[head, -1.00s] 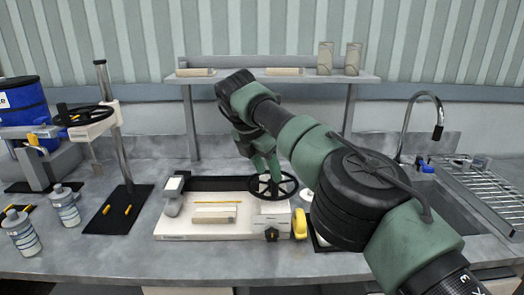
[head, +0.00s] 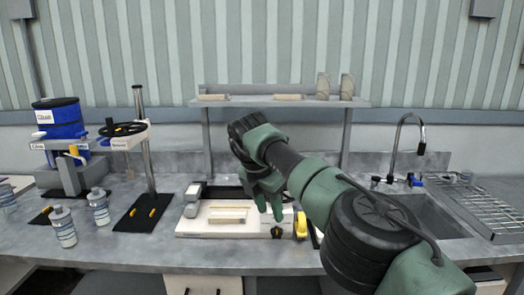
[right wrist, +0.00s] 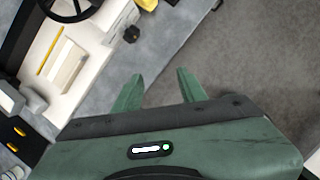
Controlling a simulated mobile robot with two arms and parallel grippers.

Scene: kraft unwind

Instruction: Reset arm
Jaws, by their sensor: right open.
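My right arm reaches in from the lower right of the head view, with the right gripper (head: 270,212) in front of the white machine (head: 205,228) on the counter. In the right wrist view the two green fingers of the right gripper (right wrist: 160,92) stand apart with nothing between them. Below them is grey floor, and the counter edge lies to their left. The machine also shows there with its black handwheel (right wrist: 70,8), a light block and a yellow strip. In the head view my arm hides part of the machine and its handwheel. My left gripper is not seen.
Several bottles (head: 63,226) and a press with a wheel (head: 123,130) stand on the left of the counter. A blue glue container (head: 58,118) is behind them. A shelf (head: 285,103) stands behind the machine. A sink with a tap (head: 408,140) is on the right.

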